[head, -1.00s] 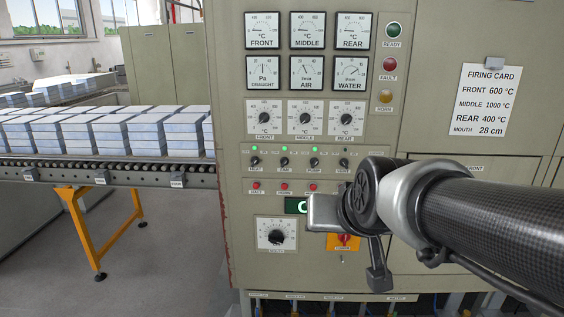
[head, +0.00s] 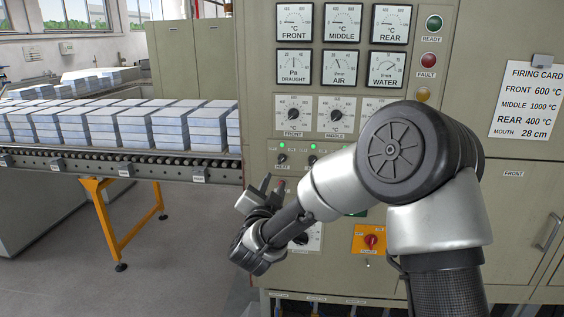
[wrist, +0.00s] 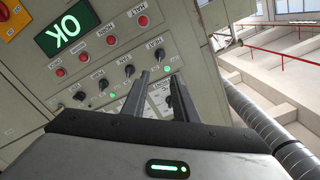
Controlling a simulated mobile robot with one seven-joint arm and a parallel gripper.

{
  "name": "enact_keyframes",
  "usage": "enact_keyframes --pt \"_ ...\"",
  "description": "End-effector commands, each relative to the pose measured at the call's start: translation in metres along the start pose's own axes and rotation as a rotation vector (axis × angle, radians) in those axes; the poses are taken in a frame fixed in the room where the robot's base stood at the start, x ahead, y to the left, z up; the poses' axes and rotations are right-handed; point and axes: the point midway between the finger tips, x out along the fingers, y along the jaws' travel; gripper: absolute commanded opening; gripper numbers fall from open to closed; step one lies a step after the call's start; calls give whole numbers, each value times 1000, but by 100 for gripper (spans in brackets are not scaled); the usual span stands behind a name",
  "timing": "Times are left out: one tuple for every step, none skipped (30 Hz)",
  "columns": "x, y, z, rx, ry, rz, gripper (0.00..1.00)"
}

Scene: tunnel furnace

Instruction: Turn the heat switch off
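The heat switch (head: 282,158) is a small black knob on the control panel, at the left end of a row of similar knobs. The green lamp above it is lit. In the wrist view, which is turned nearly upside down, the heat switch (wrist: 160,55) appears at the right end of the row, by a green lamp. My gripper (head: 271,185) is in front of the panel, just below the heat switch in the head view. In the wrist view my gripper (wrist: 159,77) has two fingers apart with nothing between them. The fingertips lie close to the heat switch, with no clear contact.
Red buttons (wrist: 110,40) line the panel beside the switches. A green OK display (wrist: 67,32) and an orange-backed red rotary switch (head: 371,240) are nearby. Dials (head: 293,114) sit above. A roller conveyor (head: 120,165) with stacked blocks (head: 165,127) stands at left.

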Motion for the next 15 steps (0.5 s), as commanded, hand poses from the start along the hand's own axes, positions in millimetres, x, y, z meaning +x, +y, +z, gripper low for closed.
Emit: enact_keyframes --pt "10 1 -2 1 1 3 27" --pt "16 1 -2 1 1 4 27" --pt "24 1 -2 2 1 4 27" --pt "31 1 -2 2 1 4 27" --pt "37 0 -2 1 1 3 27" --pt "46 1 -2 1 1 4 27" --pt "53 0 -2 2 1 3 27" --pt "60 0 -2 2 0 3 27" --pt "68 1 -2 1 0 3 27" --pt "75 2 -3 1 1 4 27" --pt "82 1 -2 2 1 3 27" --pt "90 1 -2 2 0 3 27" --pt "97 1 -2 1 1 3 27" --pt "103 1 -2 1 0 3 27" --pt "111 0 -2 2 1 2 27"
